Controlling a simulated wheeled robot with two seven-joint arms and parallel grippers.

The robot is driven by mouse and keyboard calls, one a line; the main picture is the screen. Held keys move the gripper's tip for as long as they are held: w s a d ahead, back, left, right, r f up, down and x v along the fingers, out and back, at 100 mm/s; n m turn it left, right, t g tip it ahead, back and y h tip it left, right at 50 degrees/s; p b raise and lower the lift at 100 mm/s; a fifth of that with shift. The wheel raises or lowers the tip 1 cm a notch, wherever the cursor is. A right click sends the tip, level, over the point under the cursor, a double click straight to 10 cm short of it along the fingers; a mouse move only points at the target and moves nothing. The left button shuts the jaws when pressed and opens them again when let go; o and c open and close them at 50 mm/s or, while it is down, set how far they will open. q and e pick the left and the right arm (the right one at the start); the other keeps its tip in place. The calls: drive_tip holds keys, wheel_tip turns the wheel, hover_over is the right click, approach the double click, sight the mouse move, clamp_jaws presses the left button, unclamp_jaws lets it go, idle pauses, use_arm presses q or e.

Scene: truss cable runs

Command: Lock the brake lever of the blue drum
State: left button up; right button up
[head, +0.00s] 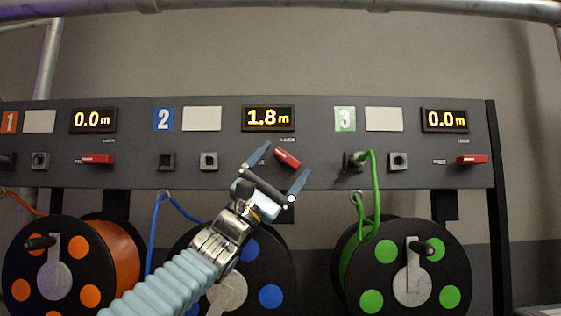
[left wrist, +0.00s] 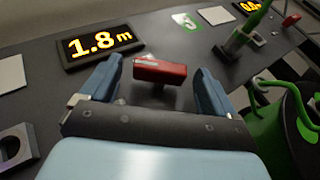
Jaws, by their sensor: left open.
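The blue drum (head: 270,271) stands low in the middle, partly hidden behind my left arm. Its red brake lever (head: 287,158) is on the grey panel under the 1.8 m display, tilted down to the right, with LOCK printed just above it. My left gripper (head: 281,167) is open, its two fingers on either side of the lever. In the left wrist view the red lever (left wrist: 160,70) shows between the open fingertips; I cannot tell whether they touch it. My right gripper is not in view.
The orange drum (head: 122,255) stands left and the green drum (head: 440,285) right. Their red levers (head: 97,159) (head: 471,160) lie level. A green cable (head: 374,185) is plugged in right of my gripper. A blue cable (head: 153,235) hangs left of my arm.

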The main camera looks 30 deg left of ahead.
use_arm(q)
drive_tip(key=c, duration=1.1)
drive_tip(key=shift+o, duration=0.2)
drive_tip(key=shift+r+m+g, duration=0.1)
drive_tip(key=shift+m+g, duration=0.2)
drive_tip(key=shift+a+r+m+g+h+p, duration=0.15)
drive_tip(key=shift+m+g+h+p, duration=0.5)
drive_tip(key=shift+m+g+h, duration=0.35)
drive_tip(key=shift+s+a+r+m+g, duration=0.1)
drive_tip(key=shift+r+m+g, duration=0.05)
drive_tip(key=shift+m+g, duration=0.8)
drive_tip(key=shift+a+r+m+g, duration=0.1)
drive_tip(key=shift+m+g, duration=0.55)
drive_tip(key=shift+g, duration=0.6)
drive_tip(key=shift+d+m+g+y, duration=0.1)
drive_tip(key=shift+m+g+y, duration=0.2)
drive_tip(key=shift+m+g, duration=0.15)
